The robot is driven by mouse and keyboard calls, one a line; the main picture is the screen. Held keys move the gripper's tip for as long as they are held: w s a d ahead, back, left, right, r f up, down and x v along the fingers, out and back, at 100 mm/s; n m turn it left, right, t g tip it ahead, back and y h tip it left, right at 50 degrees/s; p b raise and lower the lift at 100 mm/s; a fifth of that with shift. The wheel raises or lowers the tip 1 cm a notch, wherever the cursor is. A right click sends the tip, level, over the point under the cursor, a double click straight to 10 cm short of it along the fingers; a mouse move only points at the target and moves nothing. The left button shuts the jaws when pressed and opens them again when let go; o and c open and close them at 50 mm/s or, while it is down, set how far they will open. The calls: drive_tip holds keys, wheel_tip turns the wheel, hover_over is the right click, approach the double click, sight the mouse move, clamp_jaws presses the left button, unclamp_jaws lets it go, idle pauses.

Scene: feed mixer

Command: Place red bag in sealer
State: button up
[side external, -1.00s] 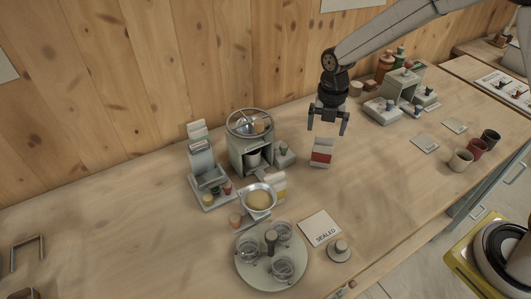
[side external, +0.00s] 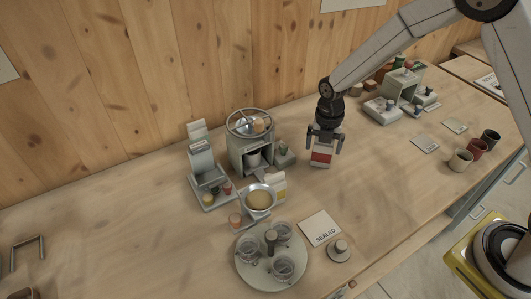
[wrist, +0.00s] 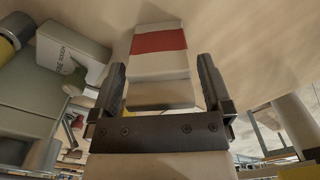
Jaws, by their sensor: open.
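The red bag (side external: 321,157) is a white packet with a red band. It stands on the bench right of the mixer machine in the side view. My gripper (side external: 324,151) is open and lowered over it, with a finger on each side of its top. In the wrist view the bag (wrist: 158,64) shows between the two open fingers of my gripper (wrist: 162,88), and the fingers look apart from its sides. I cannot tell which machine is the sealer; a grey-green box machine (side external: 402,86) stands at the back right.
The mixer machine (side external: 249,143) with a wheel on top stands left of the bag. A round tray (side external: 247,274) with glass jars and a card reading SEALED (side external: 320,228) lie in front. Cups (side external: 461,160) stand at the right. The bench between bag and cups is mostly clear.

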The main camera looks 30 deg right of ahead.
drive_tip(key=shift+f, duration=0.5)
drive_tip(key=c, duration=1.3)
drive_tip(key=shift+o, duration=0.2)
drive_tip(key=shift+r, duration=0.25)
